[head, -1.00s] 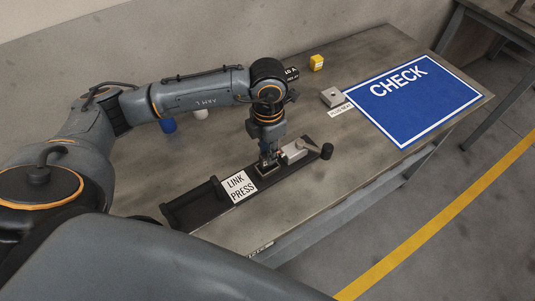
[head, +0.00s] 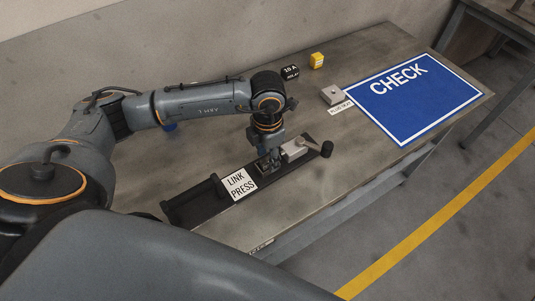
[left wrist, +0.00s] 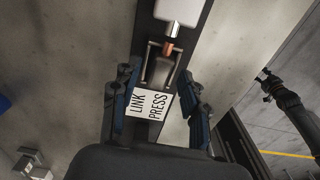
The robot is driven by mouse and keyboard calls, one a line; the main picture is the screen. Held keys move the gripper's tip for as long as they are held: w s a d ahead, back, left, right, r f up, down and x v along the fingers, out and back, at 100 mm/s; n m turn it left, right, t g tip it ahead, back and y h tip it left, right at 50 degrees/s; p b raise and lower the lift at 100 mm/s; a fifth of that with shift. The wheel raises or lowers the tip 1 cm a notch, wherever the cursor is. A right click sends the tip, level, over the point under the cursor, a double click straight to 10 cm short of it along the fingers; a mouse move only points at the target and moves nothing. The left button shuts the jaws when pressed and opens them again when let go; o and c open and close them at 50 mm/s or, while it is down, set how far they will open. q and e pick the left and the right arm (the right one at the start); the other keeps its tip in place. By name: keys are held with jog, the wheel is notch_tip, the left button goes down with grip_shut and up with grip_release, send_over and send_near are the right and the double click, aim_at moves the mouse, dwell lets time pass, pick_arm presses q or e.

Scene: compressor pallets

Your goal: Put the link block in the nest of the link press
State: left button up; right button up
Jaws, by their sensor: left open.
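The link press is a long dark base (head: 207,207) with a white LINK PRESS label (head: 239,184), a pale metal ram block (head: 293,149) and a black-knobbed lever (head: 326,149). My left gripper (head: 268,165) points down at the press between the label and the ram block. In the left wrist view its fingers (left wrist: 160,107) are spread open on both sides of the base. A metal-framed nest (left wrist: 161,66) lies beyond the label, below a copper-coloured ram tip. A greyish piece shows inside it; I cannot tell surely whether it is the link block. My right gripper (left wrist: 268,82) seems to hang off the table.
A blue CHECK mat (head: 415,100) covers the table's far right. A grey plug nest (head: 333,95), a black relay (head: 290,72) and a yellow block (head: 317,60) stand toward the back.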

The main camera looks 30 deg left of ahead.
aim_at(267, 159)
pick_arm(q)
jog(key=shift+r, duration=0.2)
notch_tip(267, 159, up, 12)
jog(key=b, duration=0.1)
jog(key=shift+f, duration=0.1)
dwell(0.6)
